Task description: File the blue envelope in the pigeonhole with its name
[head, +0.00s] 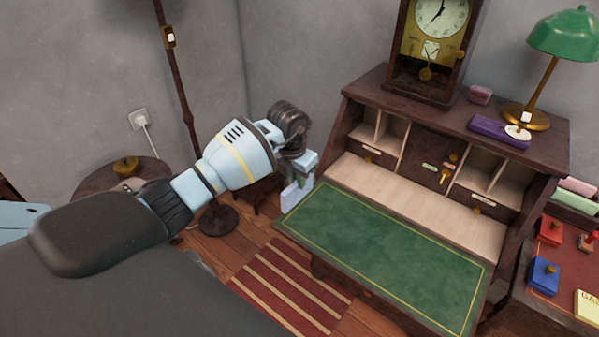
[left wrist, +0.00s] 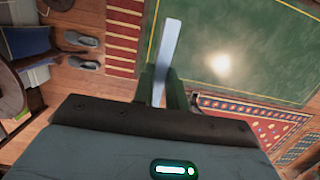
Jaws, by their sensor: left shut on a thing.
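My left gripper (head: 299,172) is shut on a thin pale-blue flat piece, seemingly the blue envelope (head: 293,195), beside the left edge of the desk's green writing surface (head: 385,250). In the left wrist view, the envelope (left wrist: 169,50) shows nearly edge-on, sticking out from between the fingers (left wrist: 163,92). Any writing on it cannot be seen. The desk has a left pair of pigeonholes (head: 378,128) and a right pair (head: 486,176), with small labels too small to read. My right gripper is not in view.
A clock (head: 433,40), a purple box (head: 498,132) and a green lamp (head: 568,38) stand on the desk top. A side table (head: 571,250) at right holds red and blue boxes. A floor lamp pole (head: 178,75) stands behind my left arm. The green surface is clear.

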